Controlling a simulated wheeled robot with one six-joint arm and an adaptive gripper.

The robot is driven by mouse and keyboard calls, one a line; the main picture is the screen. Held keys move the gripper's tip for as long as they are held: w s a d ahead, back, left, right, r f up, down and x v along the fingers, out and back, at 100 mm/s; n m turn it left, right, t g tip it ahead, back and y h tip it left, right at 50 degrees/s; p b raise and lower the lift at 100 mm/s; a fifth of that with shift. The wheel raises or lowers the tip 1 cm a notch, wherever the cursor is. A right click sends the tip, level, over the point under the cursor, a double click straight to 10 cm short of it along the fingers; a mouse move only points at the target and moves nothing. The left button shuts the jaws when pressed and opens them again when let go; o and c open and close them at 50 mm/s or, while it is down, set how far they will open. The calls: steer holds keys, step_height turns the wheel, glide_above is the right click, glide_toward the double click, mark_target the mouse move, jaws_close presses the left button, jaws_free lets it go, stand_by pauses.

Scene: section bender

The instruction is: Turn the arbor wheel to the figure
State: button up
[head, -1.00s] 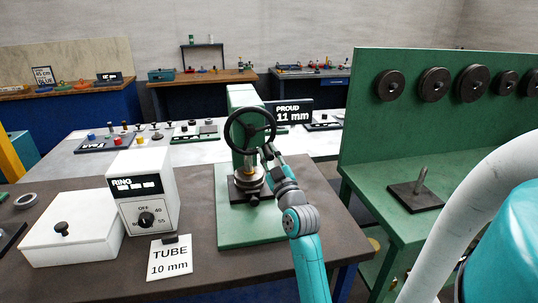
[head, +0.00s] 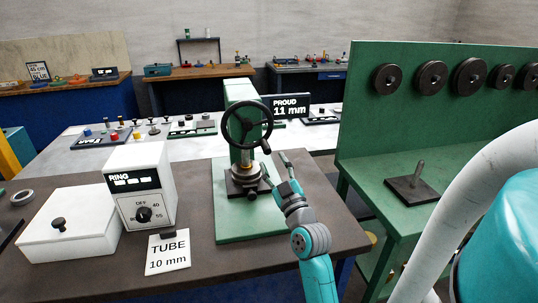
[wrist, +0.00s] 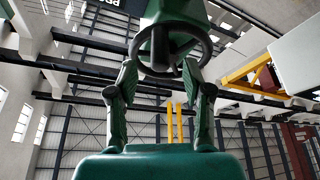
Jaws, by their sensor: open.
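The arbor wheel (head: 247,124) is a black spoked handwheel on the front of a green press-like machine (head: 241,92). Its handle (head: 265,147) is at the lower right of the rim. My gripper (head: 277,169) is open and empty, below and right of the wheel, apart from it in the head view. In the wrist view the wheel (wrist: 206,47) shows beyond the spread fingers of my gripper (wrist: 160,76). A dark sign (head: 291,107) behind reads "PROUD 11 mm". A white card (head: 168,251) reads "TUBE 10 mm".
A white RING box (head: 140,190) with a dial and a white lidded box (head: 68,228) stand left of the machine. A green rack (head: 440,130) with dark discs stands right. A dark plate with a peg (head: 412,189) lies on its shelf.

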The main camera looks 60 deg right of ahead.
steer(key=v, duration=0.5)
steer(key=shift+s, duration=0.1)
steer(key=shift+a, duration=0.1)
stand_by(0.5)
